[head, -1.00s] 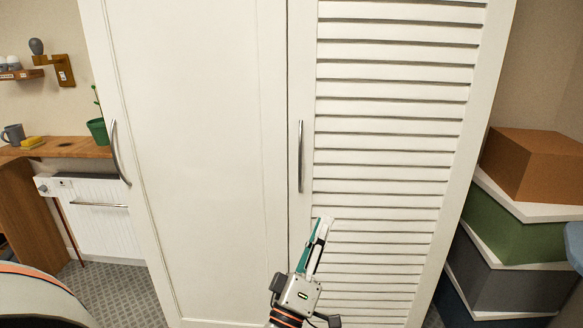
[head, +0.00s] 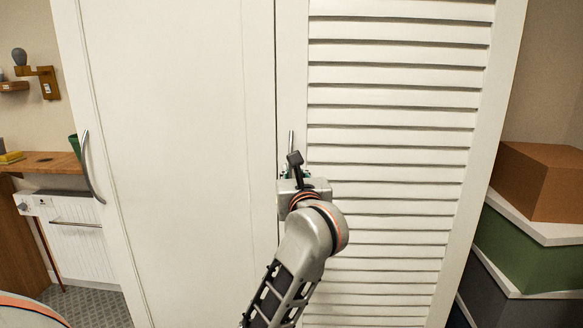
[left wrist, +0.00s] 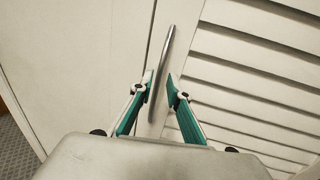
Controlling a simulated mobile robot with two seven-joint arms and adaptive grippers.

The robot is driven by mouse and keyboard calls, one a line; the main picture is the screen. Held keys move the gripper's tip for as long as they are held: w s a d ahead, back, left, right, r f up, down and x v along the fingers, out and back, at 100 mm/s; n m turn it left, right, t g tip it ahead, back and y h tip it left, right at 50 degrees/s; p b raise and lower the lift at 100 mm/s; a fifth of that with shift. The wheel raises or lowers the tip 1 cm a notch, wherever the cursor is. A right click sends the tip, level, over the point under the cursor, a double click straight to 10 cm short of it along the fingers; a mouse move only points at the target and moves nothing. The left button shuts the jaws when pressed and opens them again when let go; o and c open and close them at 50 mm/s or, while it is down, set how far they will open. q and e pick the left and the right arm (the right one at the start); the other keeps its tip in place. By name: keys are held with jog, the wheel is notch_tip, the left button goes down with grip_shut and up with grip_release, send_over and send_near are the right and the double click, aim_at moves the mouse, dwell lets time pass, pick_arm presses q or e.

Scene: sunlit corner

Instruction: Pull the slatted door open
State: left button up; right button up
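The slatted door (head: 392,122) is the right white door of a wardrobe and stands shut, flush beside the plain left door (head: 165,150). Its slim vertical metal handle (head: 291,141) is near its left edge; only the upper part shows in the head view. My left gripper (head: 296,173) is in front of the handle, its fingers mostly hidden behind its own body. In the left wrist view my left gripper (left wrist: 161,80) is open, with one teal finger on each side of the handle (left wrist: 164,60) and gaps visible. My right gripper is not in view.
The plain door has its own curved handle (head: 88,168). A wooden counter (head: 50,163) and a white radiator-like unit (head: 77,240) stand at the left. Stacked boxes, an orange-brown one (head: 540,180) on top, stand close by the wardrobe's right side.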

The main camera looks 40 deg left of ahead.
pick_arm(q)
jog(key=shift+x, duration=2.35)
grip_shut()
